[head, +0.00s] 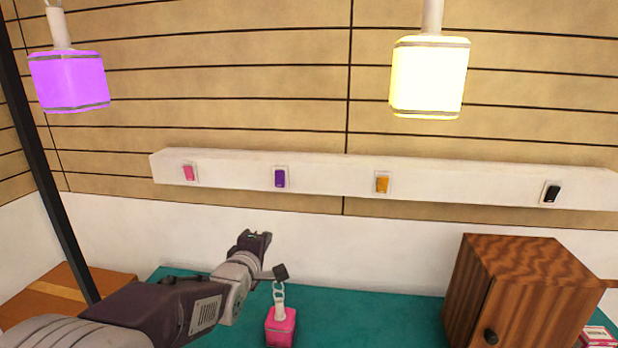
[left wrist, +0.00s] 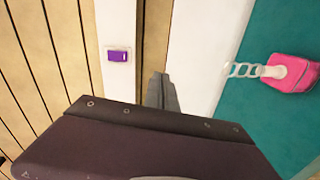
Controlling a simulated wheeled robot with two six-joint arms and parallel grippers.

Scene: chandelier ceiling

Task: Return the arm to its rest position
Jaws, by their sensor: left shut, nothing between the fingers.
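My left arm reaches in from the lower left of the head view. Its gripper (head: 258,238) is shut and empty, raised above the teal table (head: 370,315) and below the switch rail. My right gripper is in neither view.
A pink lamp (head: 281,325) with a chain stands on the table near my left wrist. A wooden cabinet (head: 520,300) is at the right. The white rail (head: 330,178) also carries pink, orange and black switches. Lit purple (head: 68,82) and yellow (head: 428,78) lamps hang above.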

